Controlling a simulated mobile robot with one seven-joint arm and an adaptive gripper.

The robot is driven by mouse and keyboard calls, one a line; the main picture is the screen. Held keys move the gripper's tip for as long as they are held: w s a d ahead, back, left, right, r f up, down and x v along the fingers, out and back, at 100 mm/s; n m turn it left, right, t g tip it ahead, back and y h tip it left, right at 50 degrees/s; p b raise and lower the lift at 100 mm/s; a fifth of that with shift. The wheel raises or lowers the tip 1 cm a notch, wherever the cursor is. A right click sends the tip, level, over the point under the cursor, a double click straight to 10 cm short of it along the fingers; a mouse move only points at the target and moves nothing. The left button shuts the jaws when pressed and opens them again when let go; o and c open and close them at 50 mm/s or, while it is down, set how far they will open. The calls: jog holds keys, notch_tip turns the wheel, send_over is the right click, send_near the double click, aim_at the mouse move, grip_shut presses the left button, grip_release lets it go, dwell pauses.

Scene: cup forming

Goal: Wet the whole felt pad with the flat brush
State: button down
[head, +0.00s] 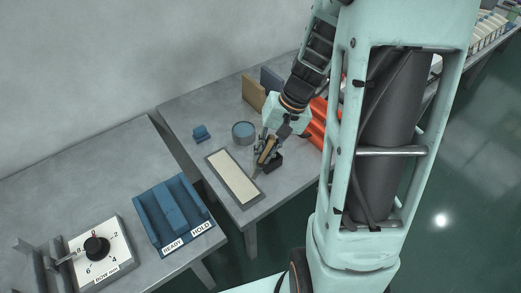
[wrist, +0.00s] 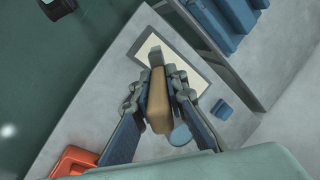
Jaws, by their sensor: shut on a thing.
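My gripper (head: 267,152) is shut on the tan handle of the flat brush (wrist: 157,100). The brush points down, and its grey end (wrist: 155,57) shows beyond my fingers in the wrist view, overlapping the pad area. In the head view the brush is at the right side of the pad; I cannot tell whether it touches. The felt pad (head: 233,177) is a long cream strip in a grey frame. It looks evenly pale, with no clear dark patch. A round pot with blue contents (head: 243,130) stands behind the pad and also shows in the wrist view (wrist: 180,135).
A small blue block (head: 201,133) sits left of the pot. Tan and grey upright boards (head: 253,93) and orange-red parts (head: 318,123) stand behind and right. A blue tray (head: 173,215) and a dial box (head: 100,250) are on the left table, across a gap.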

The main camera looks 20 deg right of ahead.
jog(key=shift+s+a, duration=0.2)
jog(key=shift+s, duration=0.25)
jog(key=shift+f, duration=0.15)
notch_tip(320, 180, down, 5)
jog(key=b, duration=0.3)
jog(key=shift+w+r+b, duration=0.15)
jog(key=shift+r+b, duration=0.05)
jog(key=shift+b, duration=0.1)
